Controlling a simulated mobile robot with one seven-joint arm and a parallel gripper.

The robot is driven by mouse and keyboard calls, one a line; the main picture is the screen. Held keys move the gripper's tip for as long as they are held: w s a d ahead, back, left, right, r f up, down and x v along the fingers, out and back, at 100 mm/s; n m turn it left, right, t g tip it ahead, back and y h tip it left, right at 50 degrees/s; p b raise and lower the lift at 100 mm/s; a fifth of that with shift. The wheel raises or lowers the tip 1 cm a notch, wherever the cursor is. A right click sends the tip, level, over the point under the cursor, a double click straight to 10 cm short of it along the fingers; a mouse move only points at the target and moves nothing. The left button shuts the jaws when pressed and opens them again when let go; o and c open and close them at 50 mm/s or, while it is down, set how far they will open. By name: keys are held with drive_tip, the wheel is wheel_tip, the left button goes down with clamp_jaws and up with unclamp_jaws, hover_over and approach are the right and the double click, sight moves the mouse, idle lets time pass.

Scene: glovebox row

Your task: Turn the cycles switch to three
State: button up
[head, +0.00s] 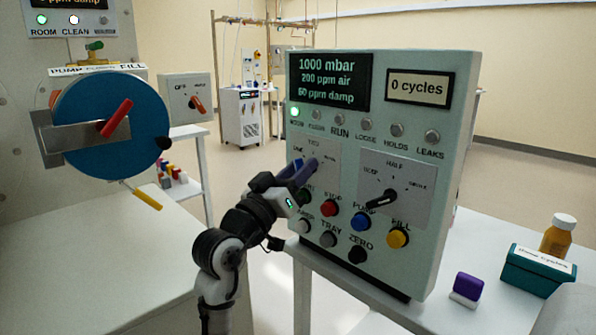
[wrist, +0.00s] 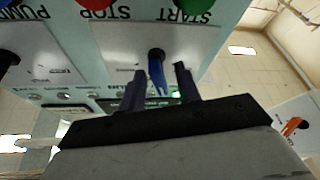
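The control panel (head: 455,110) is a pale green box with a screen and a small display (head: 419,87) reading "0 cycles". The left rotary switch plate (head: 330,180) has labels that seem to read one, two and three, partly covered by my gripper (head: 302,172). In the wrist view the switch's blue pointer (wrist: 157,76) stands between the two dark fingers of my gripper (wrist: 158,86). Gaps show on both sides of the pointer, so the gripper looks open around it, not clamped. I cannot tell which number the pointer marks.
A second rotary switch with a black pointer (head: 382,199) sits to the right on the panel. Red (head: 328,208), blue (head: 361,221) and yellow (head: 397,238) buttons lie just below. A teal box (head: 538,272) and an orange bottle (head: 557,236) stand on the table at right.

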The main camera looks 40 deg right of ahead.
drive_tip(key=b+v, duration=0.2)
drive_tip(key=v, duration=1.1)
drive_tip(key=shift+a+b, duration=0.35)
drive_tip(key=shift+a, duration=0.05)
drive_tip(key=shift+s+f, duration=0.1)
drive_tip(key=shift+f, duration=0.1)
